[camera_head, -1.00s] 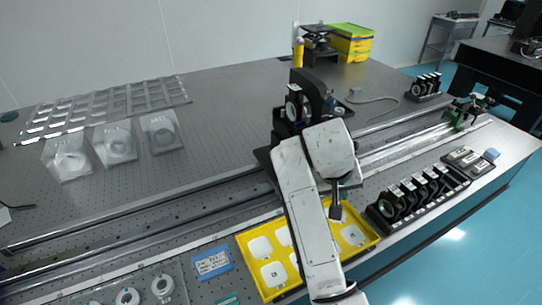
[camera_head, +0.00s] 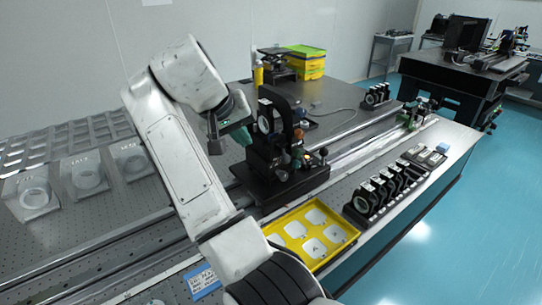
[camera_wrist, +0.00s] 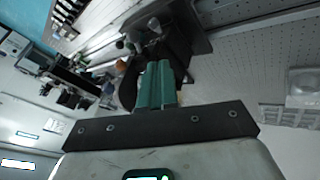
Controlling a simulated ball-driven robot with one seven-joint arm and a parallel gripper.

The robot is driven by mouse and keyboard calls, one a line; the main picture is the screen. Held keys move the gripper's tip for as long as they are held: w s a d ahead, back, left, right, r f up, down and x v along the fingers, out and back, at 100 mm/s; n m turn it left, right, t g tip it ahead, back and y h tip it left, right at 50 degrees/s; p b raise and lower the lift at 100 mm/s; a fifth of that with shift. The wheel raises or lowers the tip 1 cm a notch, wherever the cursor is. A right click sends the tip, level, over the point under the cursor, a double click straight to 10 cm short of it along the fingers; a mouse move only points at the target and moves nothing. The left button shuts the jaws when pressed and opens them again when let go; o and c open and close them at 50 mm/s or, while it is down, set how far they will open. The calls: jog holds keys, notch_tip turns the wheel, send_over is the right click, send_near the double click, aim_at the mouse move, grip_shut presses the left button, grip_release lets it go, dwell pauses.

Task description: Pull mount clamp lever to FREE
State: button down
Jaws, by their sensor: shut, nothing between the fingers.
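The black optical mount (camera_head: 270,150) stands on a carriage over the long rail in the head view. I cannot tell which is the clamp lever, and no FREE mark is legible. My gripper (camera_head: 245,136) is just left of the mount, its teal fingers shut and empty. In the wrist view the shut fingers (camera_wrist: 156,70) overlap the dark mount behind them; pale ball knobs (camera_wrist: 154,24) and an orange ball (camera_wrist: 121,66) show beyond. I cannot tell whether the fingers touch the mount.
A yellow tray (camera_head: 342,227) with white pads lies in front of the carriage. A black rack of optics (camera_head: 362,202) stands right of it. Clear cases with rings (camera_head: 84,178) stand at left. A cable (camera_head: 345,113) lies behind the mount. Bare tabletop shows behind the rail.

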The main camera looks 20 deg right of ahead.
aim_at(285, 155)
jog(key=shift+f, duration=0.1)
jog(key=w+d+f+p, duration=0.2)
jog(key=w+d+f, duration=0.1)
jog(key=d+f, duration=0.5)
jog(key=shift+w+d+f, duration=0.2)
jog(key=shift+w+f, duration=0.1)
jog(key=shift+f, duration=0.15)
